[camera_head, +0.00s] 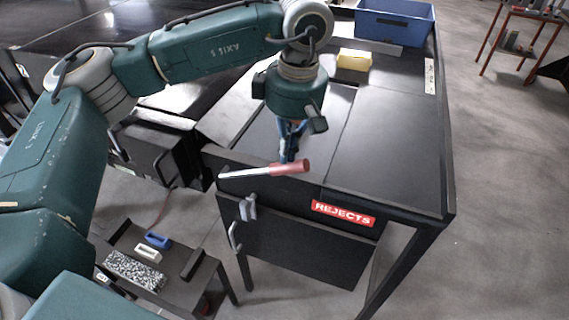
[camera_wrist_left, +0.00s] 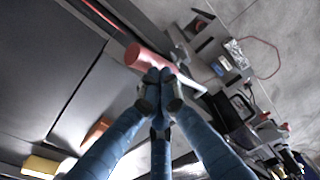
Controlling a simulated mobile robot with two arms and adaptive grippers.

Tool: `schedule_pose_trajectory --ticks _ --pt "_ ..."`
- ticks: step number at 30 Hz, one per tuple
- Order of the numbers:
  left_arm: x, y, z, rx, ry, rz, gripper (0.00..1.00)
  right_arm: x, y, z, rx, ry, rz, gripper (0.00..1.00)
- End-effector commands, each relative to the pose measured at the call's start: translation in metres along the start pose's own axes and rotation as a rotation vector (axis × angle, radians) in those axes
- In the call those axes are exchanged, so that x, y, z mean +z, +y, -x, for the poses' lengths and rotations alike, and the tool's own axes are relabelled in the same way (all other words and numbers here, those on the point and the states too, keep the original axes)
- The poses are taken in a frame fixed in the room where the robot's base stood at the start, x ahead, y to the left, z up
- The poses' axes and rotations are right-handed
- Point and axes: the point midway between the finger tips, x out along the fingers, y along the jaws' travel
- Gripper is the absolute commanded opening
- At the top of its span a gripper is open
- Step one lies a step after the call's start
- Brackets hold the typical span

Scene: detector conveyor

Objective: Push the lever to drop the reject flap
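The lever is a silver bar with a red grip (camera_head: 290,167), lying almost level along the front edge of the black cabinet, above the REJECTS sign (camera_head: 343,213). My left gripper (camera_head: 287,157) points down just behind the red grip. In the left wrist view its blue fingers converge with the tips (camera_wrist_left: 160,88) together, with nothing seen between them. The red grip (camera_wrist_left: 152,60) lies right beside the tips there; whether they touch is unclear. A dark panel (camera_head: 262,140) in the cabinet top may be the flap; my gripper partly covers it. My right gripper is not in view.
A yellow block (camera_head: 354,60) and a blue bin (camera_head: 395,22) stand at the far end of the cabinet top. A low bench (camera_head: 185,285) with small items stands at lower left. The cabinet top's right side (camera_head: 395,130) is clear.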

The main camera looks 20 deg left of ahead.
Motion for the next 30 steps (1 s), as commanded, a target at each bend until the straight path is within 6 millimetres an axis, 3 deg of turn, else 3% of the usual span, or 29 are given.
schedule_pose_trajectory --ticks 11,20,26,30 --pt "0.000 0.000 -0.003 0.001 0.000 0.002 0.00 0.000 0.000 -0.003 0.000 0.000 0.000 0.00" --pt "0.003 0.000 -0.037 0.001 0.000 0.001 0.00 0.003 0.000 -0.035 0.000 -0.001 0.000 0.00" --pt "0.003 0.001 -0.030 0.002 0.000 0.001 0.00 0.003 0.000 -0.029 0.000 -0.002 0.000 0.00" --pt "0.014 0.001 -0.025 0.003 0.000 -0.001 0.00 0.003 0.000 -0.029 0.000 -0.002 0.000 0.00"
